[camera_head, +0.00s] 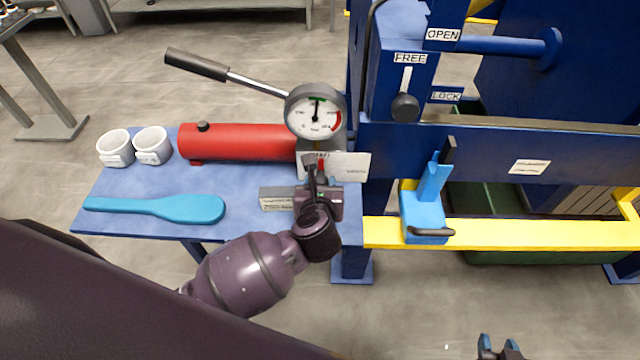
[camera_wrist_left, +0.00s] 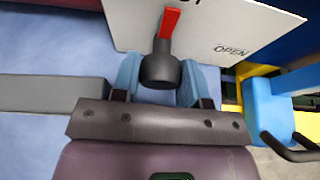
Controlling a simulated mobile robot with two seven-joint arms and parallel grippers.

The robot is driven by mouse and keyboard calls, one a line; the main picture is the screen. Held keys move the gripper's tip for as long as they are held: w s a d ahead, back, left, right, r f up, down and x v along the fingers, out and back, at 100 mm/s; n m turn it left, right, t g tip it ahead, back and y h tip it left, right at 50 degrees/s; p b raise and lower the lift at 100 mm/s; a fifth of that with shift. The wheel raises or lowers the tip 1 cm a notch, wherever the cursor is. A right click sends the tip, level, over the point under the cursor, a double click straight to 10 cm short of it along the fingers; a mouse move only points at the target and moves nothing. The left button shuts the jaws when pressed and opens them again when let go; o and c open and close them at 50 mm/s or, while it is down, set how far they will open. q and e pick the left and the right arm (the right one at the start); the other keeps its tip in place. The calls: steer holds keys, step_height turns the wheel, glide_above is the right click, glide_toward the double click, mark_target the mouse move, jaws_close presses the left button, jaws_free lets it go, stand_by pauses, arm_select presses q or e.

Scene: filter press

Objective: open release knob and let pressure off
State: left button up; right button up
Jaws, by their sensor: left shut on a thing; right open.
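The release knob (camera_wrist_left: 158,68) is dark with a red pointer (camera_wrist_left: 168,24) in the left wrist view. The pointer points up, not at the OPEN label on the right of the white plate (camera_wrist_left: 215,35). My left gripper (camera_wrist_left: 158,80) is shut on the knob, a blue-grey finger on each side. In the head view my left gripper (camera_head: 313,175) largely hides the knob. The pressure gauge (camera_head: 315,112) sits above, its needle pointing up near the green mark. The red pump cylinder (camera_head: 245,142) lies behind. My right gripper (camera_head: 500,350) is open and empty at the bottom edge.
A black-handled pump lever (camera_head: 200,66) reaches up left. Two white cups (camera_head: 115,149) and a light-blue spatula (camera_head: 160,208) lie on the blue table (camera_head: 240,185). The blue press with its FREE/LOCK slider (camera_head: 404,106) and a blue clamp (camera_head: 425,210) on the yellow rail stand right.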

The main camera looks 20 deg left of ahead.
arm_select(q)
steer(key=shift+r+m+y+p, duration=0.15)
steer(key=shift+m+y+p, duration=0.4)
steer(key=shift+p, duration=0.45)
steer(key=shift+m+y+p, duration=0.35)
steer(key=shift+m+p, duration=0.2)
steer(key=shift+d+m+y+p, duration=0.1)
steer(key=shift+m+y+p, duration=0.2)
steer(key=shift+m+p, duration=0.15)
steer(key=shift+m+y+p, duration=0.4)
steer(key=shift+m, duration=0.35)
arm_select(e)
steer(key=shift+w+r, duration=0.15)
steer(key=shift+r, duration=1.3)
steer(key=shift+w+r, duration=0.1)
steer(key=shift+r, duration=1.3)
steer(key=shift+w+r, duration=0.2)
steer(key=shift+w, duration=0.15)
arm_select(q)
steer(key=o, duration=0.6)
arm_select(e)
steer(key=shift+w, duration=0.1)
